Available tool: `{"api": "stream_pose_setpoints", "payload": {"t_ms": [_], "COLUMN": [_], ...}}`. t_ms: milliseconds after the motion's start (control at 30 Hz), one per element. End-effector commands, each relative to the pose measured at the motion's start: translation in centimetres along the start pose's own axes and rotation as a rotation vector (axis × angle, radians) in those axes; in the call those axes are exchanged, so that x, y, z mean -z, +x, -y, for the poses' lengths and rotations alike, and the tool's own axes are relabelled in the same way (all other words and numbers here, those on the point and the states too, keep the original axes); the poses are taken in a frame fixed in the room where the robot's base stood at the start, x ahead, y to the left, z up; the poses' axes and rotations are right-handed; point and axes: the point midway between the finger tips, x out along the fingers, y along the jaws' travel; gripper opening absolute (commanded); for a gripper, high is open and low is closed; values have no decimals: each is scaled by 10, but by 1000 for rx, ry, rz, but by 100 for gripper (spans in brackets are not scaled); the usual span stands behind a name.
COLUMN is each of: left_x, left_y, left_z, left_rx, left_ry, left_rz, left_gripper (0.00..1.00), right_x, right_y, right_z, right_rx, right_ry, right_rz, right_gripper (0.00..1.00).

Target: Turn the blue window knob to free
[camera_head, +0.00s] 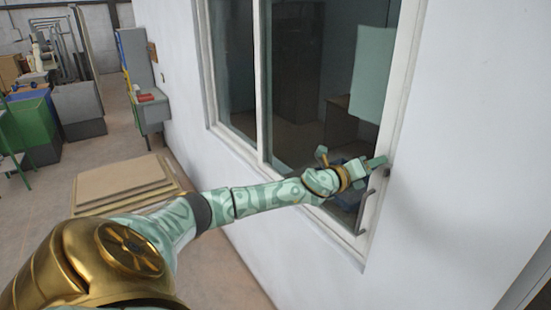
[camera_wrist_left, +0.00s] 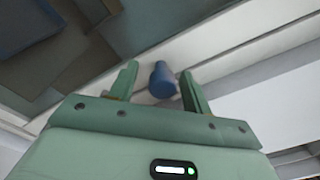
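The blue window knob (camera_wrist_left: 163,80) shows in the left wrist view on the white window frame (camera_wrist_left: 225,60). My left gripper (camera_wrist_left: 158,82) is open, with one finger on each side of the knob. Visible gaps separate the knob from both fingers. In the head view my left arm reaches to the right side of the window, and my left gripper (camera_head: 376,162) is at the white frame (camera_head: 398,100). The knob is hidden there behind my gripper. My right gripper is in neither view.
A grey handle (camera_head: 364,212) stands on the frame just below my left gripper. The glass panes (camera_head: 300,60) are left of it, and plain white wall (camera_head: 470,150) is to the right. Stacked boards (camera_head: 120,180) lie on the floor at left, near a grey cabinet (camera_head: 152,115).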

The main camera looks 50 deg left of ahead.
Motion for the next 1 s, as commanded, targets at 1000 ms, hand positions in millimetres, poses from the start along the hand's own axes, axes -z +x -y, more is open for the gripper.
{"api": "stream_pose_setpoints", "payload": {"t_ms": [1000], "left_x": [0], "left_y": [-163], "left_z": [1], "left_rx": [-6], "left_ry": [60], "left_rz": [-8], "left_gripper": [49], "right_x": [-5], "right_y": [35], "right_z": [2], "right_rx": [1], "right_ry": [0], "right_rz": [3], "right_gripper": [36]}}
